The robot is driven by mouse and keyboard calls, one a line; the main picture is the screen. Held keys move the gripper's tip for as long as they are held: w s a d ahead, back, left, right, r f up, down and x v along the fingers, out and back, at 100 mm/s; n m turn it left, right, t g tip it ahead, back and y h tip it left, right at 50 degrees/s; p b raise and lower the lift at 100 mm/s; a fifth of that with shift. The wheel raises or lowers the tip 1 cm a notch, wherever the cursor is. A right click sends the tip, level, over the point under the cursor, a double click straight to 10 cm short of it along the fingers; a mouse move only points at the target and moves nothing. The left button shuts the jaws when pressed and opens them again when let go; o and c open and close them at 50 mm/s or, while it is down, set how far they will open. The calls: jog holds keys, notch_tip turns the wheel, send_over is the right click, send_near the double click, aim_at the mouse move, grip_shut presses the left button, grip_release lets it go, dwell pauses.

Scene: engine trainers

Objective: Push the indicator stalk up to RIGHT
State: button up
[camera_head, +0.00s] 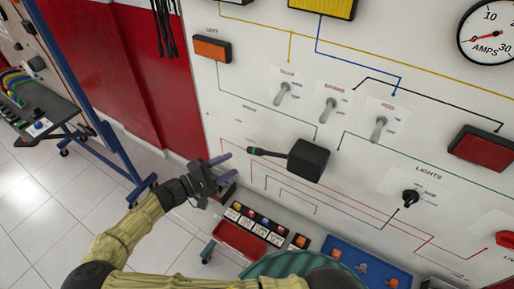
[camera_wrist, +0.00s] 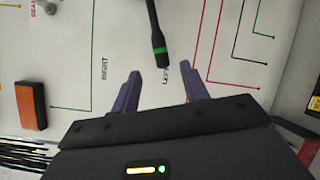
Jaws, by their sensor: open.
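The indicator stalk (camera_head: 268,153) is a black lever with a green band, sticking out leftward from a black box (camera_head: 309,160) on the white panel. The "RIGHT" label (camera_wrist: 104,68) lies farther left of the tip. My gripper (camera_head: 229,165) is open and empty, left of and slightly below the stalk tip. In the wrist view, the tip appears just ahead of the gap between my purple fingers (camera_wrist: 162,70), with no contact seen.
Toggle switches (camera_head: 331,108) sit above the stalk, and a black lights knob (camera_head: 410,198) is at lower right. An orange lamp (camera_head: 212,48) is at upper left. A red tray (camera_head: 240,240) and a blue tray (camera_head: 345,252) lie below the panel.

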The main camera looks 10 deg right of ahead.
aim_at(253, 153)
jog(key=p+x, duration=0.3)
jog(key=x, duration=0.7)
jog(key=shift+d+r+p, duration=0.1)
jog(key=shift+p, duration=0.2)
jog(key=shift+w+d, duration=0.25)
jog(key=shift+d, duration=0.25)
grip_shut()
